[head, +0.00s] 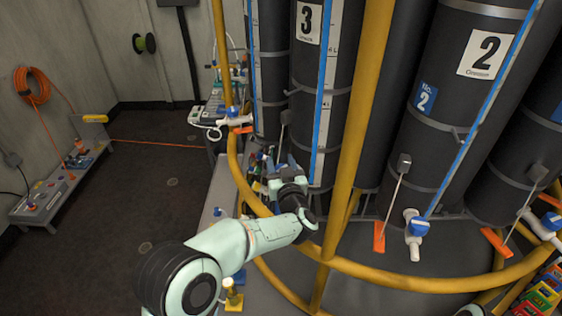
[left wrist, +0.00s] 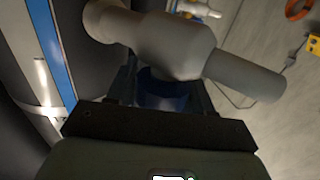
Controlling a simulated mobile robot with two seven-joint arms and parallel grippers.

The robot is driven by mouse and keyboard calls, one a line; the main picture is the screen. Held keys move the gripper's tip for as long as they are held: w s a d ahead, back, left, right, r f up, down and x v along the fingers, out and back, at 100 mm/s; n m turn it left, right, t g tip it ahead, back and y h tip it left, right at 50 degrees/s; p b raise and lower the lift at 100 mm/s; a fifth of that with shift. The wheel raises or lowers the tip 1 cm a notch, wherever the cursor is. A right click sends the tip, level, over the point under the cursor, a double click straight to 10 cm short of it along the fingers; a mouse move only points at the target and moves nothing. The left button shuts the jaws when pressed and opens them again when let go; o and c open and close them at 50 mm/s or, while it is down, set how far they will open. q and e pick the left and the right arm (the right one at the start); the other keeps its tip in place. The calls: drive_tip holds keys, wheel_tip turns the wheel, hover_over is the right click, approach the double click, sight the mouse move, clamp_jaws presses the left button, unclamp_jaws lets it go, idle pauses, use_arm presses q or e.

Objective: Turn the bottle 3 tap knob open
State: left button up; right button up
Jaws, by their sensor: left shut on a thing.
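Bottle 3 (head: 304,68) is a tall dark cylinder with a white "3" label and a blue stripe, upright in the rack. My left gripper (head: 280,165) is at its foot, in front of its lower end. In the left wrist view, the dark fingers of my left gripper (left wrist: 163,82) are shut on a blue tap knob (left wrist: 163,95), one finger on each side. The pale grey tap body (left wrist: 180,45) lies just beyond the knob, its spout pointing right. In the head view my gripper hides this tap. My right gripper is not in view.
A yellow rail (head: 430,282) curves around the rack, with a yellow upright (head: 354,130) right of bottle 3. Bottle 2 (head: 450,90) stands to the right with its own blue-knobbed tap (head: 414,232). Open floor (head: 120,200) lies left; a low bench (head: 58,186) stands by the wall.

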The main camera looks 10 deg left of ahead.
use_arm(q)
drive_tip(key=o, duration=0.7)
drive_tip(key=b+v, duration=0.2)
drive_tip(key=v, duration=1.1)
drive_tip(key=shift+s, duration=0.25)
drive_tip(key=shift+d, duration=0.1)
